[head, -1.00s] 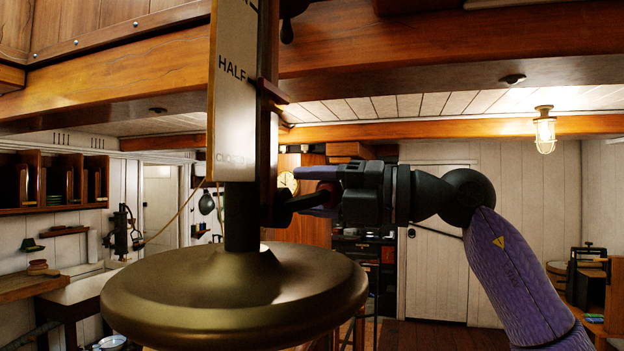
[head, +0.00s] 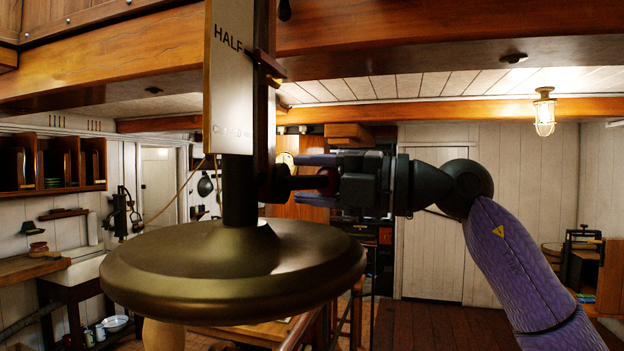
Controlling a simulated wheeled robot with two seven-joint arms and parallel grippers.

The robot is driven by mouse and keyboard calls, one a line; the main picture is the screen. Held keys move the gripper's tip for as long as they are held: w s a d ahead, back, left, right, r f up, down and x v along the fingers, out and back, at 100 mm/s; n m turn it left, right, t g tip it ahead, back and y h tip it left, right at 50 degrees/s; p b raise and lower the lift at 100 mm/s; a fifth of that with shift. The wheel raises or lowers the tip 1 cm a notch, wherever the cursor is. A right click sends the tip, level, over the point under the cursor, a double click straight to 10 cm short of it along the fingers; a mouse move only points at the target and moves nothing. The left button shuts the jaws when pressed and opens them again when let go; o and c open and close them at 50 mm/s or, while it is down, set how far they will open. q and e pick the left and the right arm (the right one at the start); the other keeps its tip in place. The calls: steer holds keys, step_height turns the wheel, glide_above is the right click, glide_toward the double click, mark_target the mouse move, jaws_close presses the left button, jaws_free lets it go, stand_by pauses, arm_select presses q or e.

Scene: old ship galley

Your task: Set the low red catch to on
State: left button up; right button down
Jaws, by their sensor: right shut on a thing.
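A brass pedestal (head: 232,268) with a dark post (head: 239,190) stands close in front of me. A pale upright plate (head: 230,90) on the post reads HALF, with a faint, unclear word lower down. A short dark lever (head: 295,183) sticks out to the right from the post and ends in a dark red knob (head: 327,180). My right gripper (head: 322,180) is shut on this knob, its purple fingers pointing left. The fingers partly hide the knob. I cannot tell for sure whether this is the low red catch. My left gripper is not in view.
A small reddish piece (head: 268,66) sits on the post beside HALF. A wooden beam (head: 430,42) crosses overhead, and a caged lamp (head: 544,112) hangs at right. A wooden table (head: 260,333) stands behind the pedestal. Open floor (head: 440,325) lies at right.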

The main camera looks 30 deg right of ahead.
steer(key=shift+c, duration=0.9)
jaws_free()
steer(key=shift+d, duration=0.1)
steer(key=shift+s+d+f, duration=0.1)
steer(key=shift+s, duration=0.05)
steer(key=b+v, duration=0.3)
steer(key=v, duration=0.6)
steer(key=shift+s+d, duration=0.2)
